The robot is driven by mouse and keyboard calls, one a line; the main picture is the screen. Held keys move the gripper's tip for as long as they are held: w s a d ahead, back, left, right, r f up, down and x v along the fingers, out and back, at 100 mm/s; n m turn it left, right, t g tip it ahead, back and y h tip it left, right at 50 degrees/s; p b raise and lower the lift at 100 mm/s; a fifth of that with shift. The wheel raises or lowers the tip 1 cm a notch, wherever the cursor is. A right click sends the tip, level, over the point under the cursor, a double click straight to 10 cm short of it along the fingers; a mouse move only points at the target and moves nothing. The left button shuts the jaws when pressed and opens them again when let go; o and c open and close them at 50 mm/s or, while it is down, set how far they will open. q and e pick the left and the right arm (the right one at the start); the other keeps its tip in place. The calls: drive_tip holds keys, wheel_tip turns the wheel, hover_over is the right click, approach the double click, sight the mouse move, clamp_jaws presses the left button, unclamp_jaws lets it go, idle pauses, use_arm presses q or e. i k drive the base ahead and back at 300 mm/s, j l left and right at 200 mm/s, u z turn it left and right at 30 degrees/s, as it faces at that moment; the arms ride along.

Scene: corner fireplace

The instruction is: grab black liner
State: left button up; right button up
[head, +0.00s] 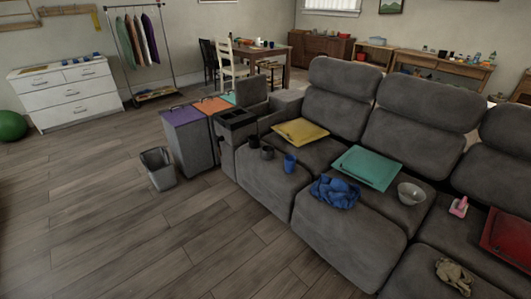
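I cannot pick out a black liner with certainty. A small open grey bin (160,172) stands on the wooden floor left of the sofa. Its inside looks dark, and I cannot tell whether a liner is in it. Bins with a purple lid (186,115), an orange lid (212,105) and a teal lid (229,97) stand in a row behind it; their insides are hidden. Neither of my grippers is in view.
A grey sofa (365,235) fills the right side, with a yellow tray (300,131), a green tray (367,167), a blue cloth (335,192), cups and a bowl (411,193) on it. A white dresser (65,95) stands at the back left.

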sight(254, 142)
drive_tip(key=z, duration=0.65)
drive_tip(key=i+j+z, duration=0.2)
drive_tip(key=z, duration=0.15)
drive_tip(key=i+j+z, duration=0.1)
drive_tip(key=j+z, duration=0.2)
drive_tip(key=j, duration=0.15)
drive_tip(key=i+j+z, duration=0.1)
drive_tip(key=j+z, duration=0.75)
drive_tip(key=j, duration=1.55)
drive_tip(key=j+z, duration=0.15)
drive_tip(key=j, duration=1.55)
